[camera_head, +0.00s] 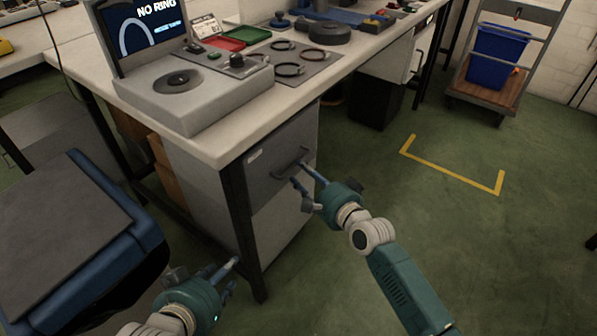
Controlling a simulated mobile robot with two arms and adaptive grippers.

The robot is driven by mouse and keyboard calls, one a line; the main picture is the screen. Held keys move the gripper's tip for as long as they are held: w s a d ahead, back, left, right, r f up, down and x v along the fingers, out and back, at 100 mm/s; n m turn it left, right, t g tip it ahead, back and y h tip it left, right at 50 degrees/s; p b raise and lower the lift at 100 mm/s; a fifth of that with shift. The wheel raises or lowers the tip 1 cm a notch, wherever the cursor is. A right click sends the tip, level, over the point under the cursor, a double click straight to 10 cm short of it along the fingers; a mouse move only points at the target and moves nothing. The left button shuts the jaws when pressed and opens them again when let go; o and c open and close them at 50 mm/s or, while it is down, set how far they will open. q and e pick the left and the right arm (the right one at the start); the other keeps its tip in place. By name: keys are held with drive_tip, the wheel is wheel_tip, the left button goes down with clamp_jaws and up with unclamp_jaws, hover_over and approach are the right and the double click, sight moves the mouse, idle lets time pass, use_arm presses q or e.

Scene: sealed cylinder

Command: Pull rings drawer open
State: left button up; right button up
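The drawer (266,165) is a grey front set under the workbench top, with a small label at its upper left and a dark bar handle (291,163). It looks shut. My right gripper (299,181) is in front of the drawer, its fingers spread apart and pointing at the handle. The fingertips are close to the handle; I cannot tell whether they touch it. My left gripper (233,274) is low at the bottom, beside the bench's front leg. Its fingers appear apart, with nothing between them.
The workbench (225,144) carries a grey device (190,95) with a screen reading "NO RING", red and green trays, and several dark rings on a mat. A black bench leg (242,230) stands left of the drawer.

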use_arm(q)
drive_tip(key=w+d+r+t+h+b, duration=0.1)
drive_tip(key=w+d+r+t, duration=0.1)
drive_tip(key=w+r+t, duration=0.1)
drive_tip(key=shift+w+r, duration=0.7)
drive_tip(key=shift+r, duration=0.5)
use_arm(e)
drive_tip(key=shift+x, duration=1.65)
clamp_jaws()
